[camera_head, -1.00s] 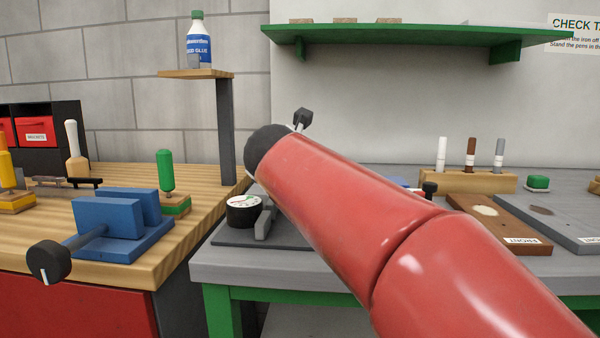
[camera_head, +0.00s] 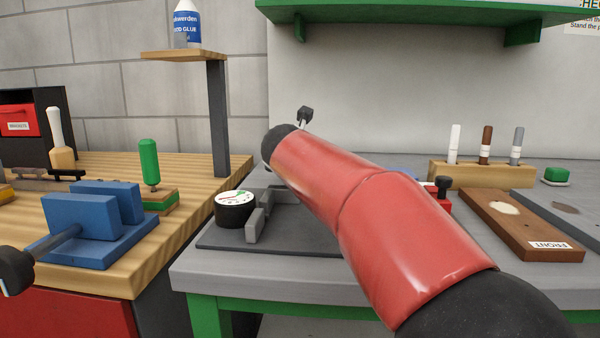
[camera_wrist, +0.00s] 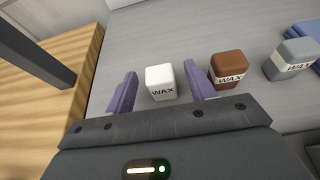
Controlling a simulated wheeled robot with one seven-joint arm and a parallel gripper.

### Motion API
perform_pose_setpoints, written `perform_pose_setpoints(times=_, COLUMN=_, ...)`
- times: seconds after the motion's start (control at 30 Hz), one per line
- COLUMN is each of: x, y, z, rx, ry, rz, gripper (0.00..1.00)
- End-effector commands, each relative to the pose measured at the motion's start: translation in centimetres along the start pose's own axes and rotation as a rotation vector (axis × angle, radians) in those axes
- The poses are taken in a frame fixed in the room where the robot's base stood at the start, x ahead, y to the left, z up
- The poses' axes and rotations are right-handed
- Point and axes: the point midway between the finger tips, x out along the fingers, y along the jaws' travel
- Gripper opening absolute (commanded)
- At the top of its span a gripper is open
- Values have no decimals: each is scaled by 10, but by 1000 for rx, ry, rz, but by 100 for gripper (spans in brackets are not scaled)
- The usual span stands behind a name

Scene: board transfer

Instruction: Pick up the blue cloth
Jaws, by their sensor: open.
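A folded blue item, which looks like the blue cloth (camera_wrist: 306,32), lies on the grey bench at the upper right edge of the wrist view, cut off by the frame. A sliver of blue (camera_head: 405,174) shows behind my arm in the head view; I cannot tell if it is the cloth. My gripper (camera_wrist: 160,73) is open, its two purple fingers apart, left of the cloth and not touching it. A white wax block (camera_wrist: 160,83) appears between the fingers. My gripper is hidden behind my red arm in the head view.
A brown wax block (camera_wrist: 227,70) and a grey wax block (camera_wrist: 291,60) stand between my gripper and the cloth. A dark post (camera_head: 218,118) rises at the left. A green shelf (camera_head: 420,15) hangs above the bench. A round gauge (camera_head: 235,208) sits at the front left.

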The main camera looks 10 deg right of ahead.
Motion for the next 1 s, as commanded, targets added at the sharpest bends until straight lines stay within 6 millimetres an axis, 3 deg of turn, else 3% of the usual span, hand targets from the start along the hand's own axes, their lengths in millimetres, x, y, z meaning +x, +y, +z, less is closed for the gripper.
perform_pose_setpoints(times=0.2, x=28, y=-1, z=-1, rx=0, ry=1, rz=-1, gripper=55)
perform_pose_setpoints(times=0.47, x=30, y=-1, z=-1, rx=0, ry=-1, rz=0, gripper=55)
perform_pose_setpoints(times=0.83, x=30, y=0, z=-1, rx=0, ry=0, rz=0, gripper=7)
perform_pose_setpoints(times=1.0, x=29, y=0, z=-1, rx=0, ry=-1, rz=0, gripper=7)
